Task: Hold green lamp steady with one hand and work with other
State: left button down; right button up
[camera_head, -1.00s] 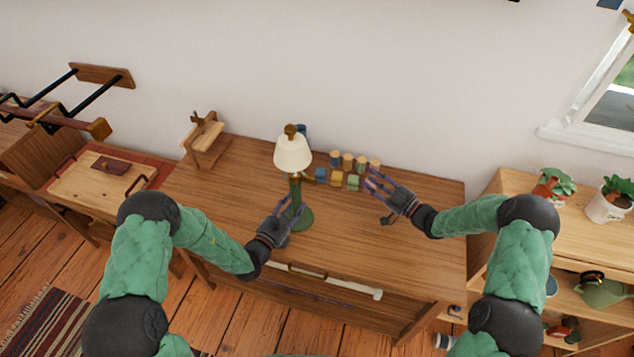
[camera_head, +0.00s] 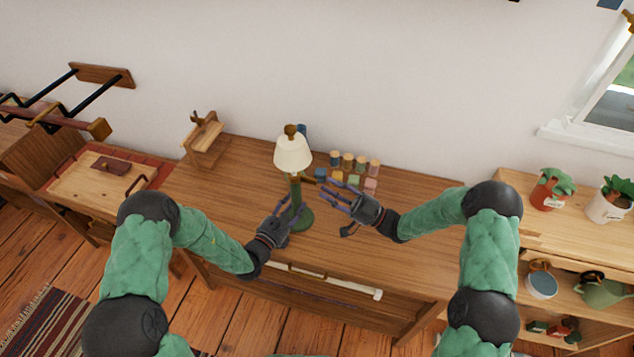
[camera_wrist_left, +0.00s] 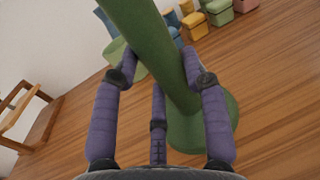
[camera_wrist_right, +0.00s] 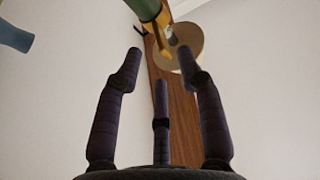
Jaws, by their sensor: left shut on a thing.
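The green lamp (camera_head: 303,218) stands upright on the wooden desk, with a cream shade (camera_head: 292,154) and a small brown knob on top. My left gripper (camera_head: 287,208) is shut around its green stem, low down above the round base. The left wrist view shows the stem (camera_wrist_left: 160,45) between the purple fingers. My right gripper (camera_head: 330,192) is open and empty, just right of the stem, its fingers pointing at it. In the right wrist view, green and brass parts (camera_wrist_right: 155,15) and a round tan piece (camera_wrist_right: 182,50) show beyond the open fingers.
Several small coloured blocks and jars (camera_head: 350,171) stand behind my right gripper. A wooden stand (camera_head: 204,140) is at the desk's back left. Potted plants (camera_head: 551,190) sit on a shelf at right. The desk's right part is clear.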

aim_at(302, 178)
jog(key=shift+x, duration=2.3)
grip_shut()
